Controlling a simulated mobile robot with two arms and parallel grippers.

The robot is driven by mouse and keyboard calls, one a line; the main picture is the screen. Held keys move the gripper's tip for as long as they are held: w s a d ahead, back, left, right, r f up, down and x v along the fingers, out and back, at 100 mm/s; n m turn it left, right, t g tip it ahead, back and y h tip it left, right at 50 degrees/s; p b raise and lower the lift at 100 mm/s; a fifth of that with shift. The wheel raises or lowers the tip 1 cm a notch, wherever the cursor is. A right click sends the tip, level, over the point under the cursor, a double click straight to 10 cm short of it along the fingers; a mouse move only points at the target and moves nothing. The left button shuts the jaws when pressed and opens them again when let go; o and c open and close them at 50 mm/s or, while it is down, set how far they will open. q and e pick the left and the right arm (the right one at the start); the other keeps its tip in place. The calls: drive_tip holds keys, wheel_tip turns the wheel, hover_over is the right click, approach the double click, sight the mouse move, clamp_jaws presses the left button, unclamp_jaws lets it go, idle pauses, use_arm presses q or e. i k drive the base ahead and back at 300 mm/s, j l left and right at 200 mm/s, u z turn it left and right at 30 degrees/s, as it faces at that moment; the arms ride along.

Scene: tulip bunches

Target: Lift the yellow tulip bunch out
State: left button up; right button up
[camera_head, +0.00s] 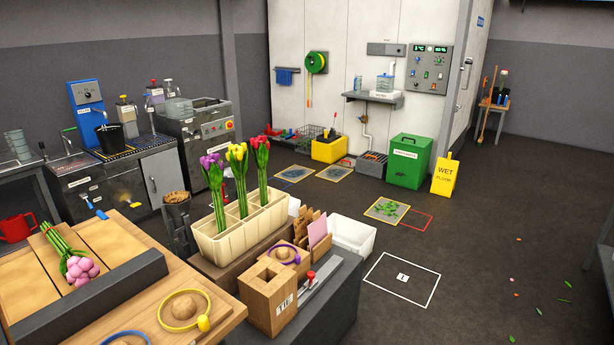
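The yellow tulip bunch (238,180) stands upright in a cream divided trough (243,239) in the camera_head view. Its yellow heads are at the top and its green stems go down into a compartment. A purple tulip bunch (215,192) stands to its left and a red tulip bunch (262,168) to its right, in the same trough. The lower ends of the stems are hidden by the trough walls. Neither of my grippers shows in this view.
A pink bunch (82,268) lies on the wooden bench (140,250) at left. A wooden box (272,298), a purple ring (284,257) and a white bin (352,236) stand right of the trough. A yellow ring (183,312) lies in front. Open floor (470,270) is at right.

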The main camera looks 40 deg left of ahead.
sight(237, 155)
drive_tip(key=i+u, duration=0.2)
drive_tip(key=i, duration=0.35)
drive_tip(key=i+l+u, duration=0.25)
drive_tip(key=i, duration=0.25)
drive_tip(key=i+l+u, duration=0.2)
drive_tip(key=i, duration=0.3)
